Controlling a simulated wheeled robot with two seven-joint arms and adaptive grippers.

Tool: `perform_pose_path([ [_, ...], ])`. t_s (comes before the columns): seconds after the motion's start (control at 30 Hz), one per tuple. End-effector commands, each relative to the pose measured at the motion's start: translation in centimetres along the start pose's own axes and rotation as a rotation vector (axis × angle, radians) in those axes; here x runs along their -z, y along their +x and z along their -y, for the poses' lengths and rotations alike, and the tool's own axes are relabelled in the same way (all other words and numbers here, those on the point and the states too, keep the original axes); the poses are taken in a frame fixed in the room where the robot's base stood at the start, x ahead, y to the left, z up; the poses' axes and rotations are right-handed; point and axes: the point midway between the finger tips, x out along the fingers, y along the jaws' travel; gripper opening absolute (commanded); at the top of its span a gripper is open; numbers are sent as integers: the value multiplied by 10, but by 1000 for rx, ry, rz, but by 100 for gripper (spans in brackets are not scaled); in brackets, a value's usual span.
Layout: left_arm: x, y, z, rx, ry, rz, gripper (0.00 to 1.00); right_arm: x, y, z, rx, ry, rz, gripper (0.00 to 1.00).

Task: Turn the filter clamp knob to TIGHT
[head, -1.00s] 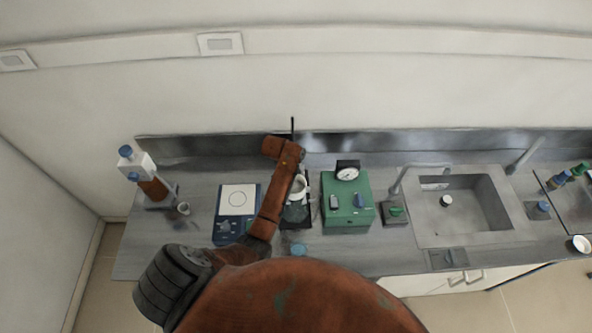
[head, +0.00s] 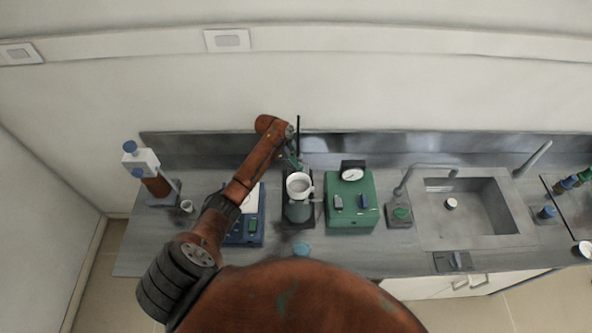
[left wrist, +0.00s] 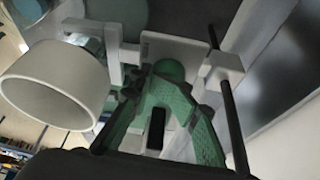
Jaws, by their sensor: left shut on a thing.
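The filter set-up has a white funnel cup (head: 299,184) above a grey flask (head: 298,211), beside a thin dark rod (head: 298,135). In the left wrist view the white cup (left wrist: 52,86) is at the left and the rod (left wrist: 230,100) at the right, with white clamp parts between them. My left gripper (head: 294,160) is behind the cup, close to the rod. Its green fingers (left wrist: 167,80) converge at the clamp and are shut on what looks like the clamp knob. The knob is mostly hidden, and its setting cannot be read. My right gripper is out of view.
A green box (head: 350,218) with a gauge (head: 353,171) stands right of the filter set-up, then a sink (head: 480,210). A blue device (head: 255,232) is at the left, partly behind my arm. A blue-capped bottle (head: 155,185) stands farther left.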

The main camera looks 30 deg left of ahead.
Motion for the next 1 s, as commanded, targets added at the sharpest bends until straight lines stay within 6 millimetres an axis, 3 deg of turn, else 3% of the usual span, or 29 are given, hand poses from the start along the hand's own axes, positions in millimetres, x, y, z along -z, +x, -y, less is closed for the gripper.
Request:
perform_pose_path([
  [0.03,0,-8,14,21,40,1,0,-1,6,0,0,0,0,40],
  [0.5,3,-6,15,-100,328,2,0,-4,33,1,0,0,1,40],
  [1.0,5,-8,14,-131,397,-3,0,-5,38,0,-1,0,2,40],
])
